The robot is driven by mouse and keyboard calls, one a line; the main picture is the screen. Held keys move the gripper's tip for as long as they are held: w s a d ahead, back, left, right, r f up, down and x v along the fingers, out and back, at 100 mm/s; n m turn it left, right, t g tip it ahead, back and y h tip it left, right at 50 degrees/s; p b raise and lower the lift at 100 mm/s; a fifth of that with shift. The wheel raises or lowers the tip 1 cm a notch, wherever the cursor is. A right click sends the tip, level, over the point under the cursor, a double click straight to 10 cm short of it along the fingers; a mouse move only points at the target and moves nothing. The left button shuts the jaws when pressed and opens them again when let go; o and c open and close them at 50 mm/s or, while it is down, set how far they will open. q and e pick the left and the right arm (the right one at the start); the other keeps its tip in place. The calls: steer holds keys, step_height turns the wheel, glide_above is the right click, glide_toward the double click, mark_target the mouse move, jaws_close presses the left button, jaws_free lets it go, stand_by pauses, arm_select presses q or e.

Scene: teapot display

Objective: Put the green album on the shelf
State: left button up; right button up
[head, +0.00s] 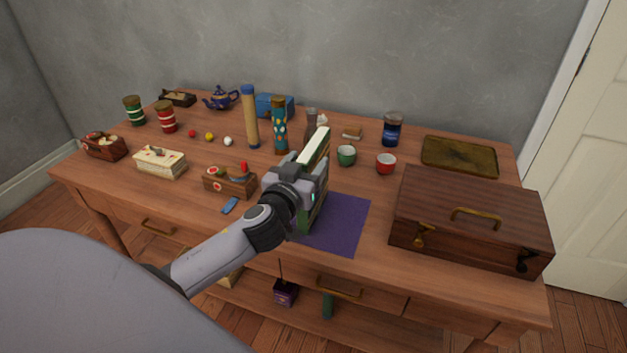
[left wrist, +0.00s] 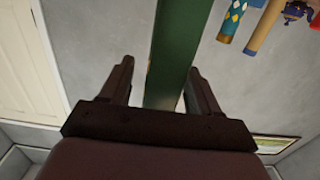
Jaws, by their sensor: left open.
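The green album (head: 316,208) stands upright on the purple mat (head: 345,225) near the table's front, its pale page edge at the top. My left gripper (head: 308,178) is at the album, partly covering it in the head view. In the left wrist view, the green album (left wrist: 172,55) stands between the two open fingers of the left gripper (left wrist: 160,72), closer to the right finger; I cannot tell whether it touches. The shelf (head: 256,297) under the tabletop is partly hidden by the table front. My right gripper is not in view.
A wooden case (head: 470,215) stands right of the mat. A patterned cylinder (head: 280,130), a green cup (head: 346,155) and a red cup (head: 386,163) stand behind the album. A wooden box (head: 230,183) is to its left. A dark purple box (head: 285,292) is on the shelf.

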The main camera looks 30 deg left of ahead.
arm_select(q)
steer(key=shift+x, duration=1.15)
jaws_close()
steer(key=shift+f, duration=0.1)
stand_by(0.4)
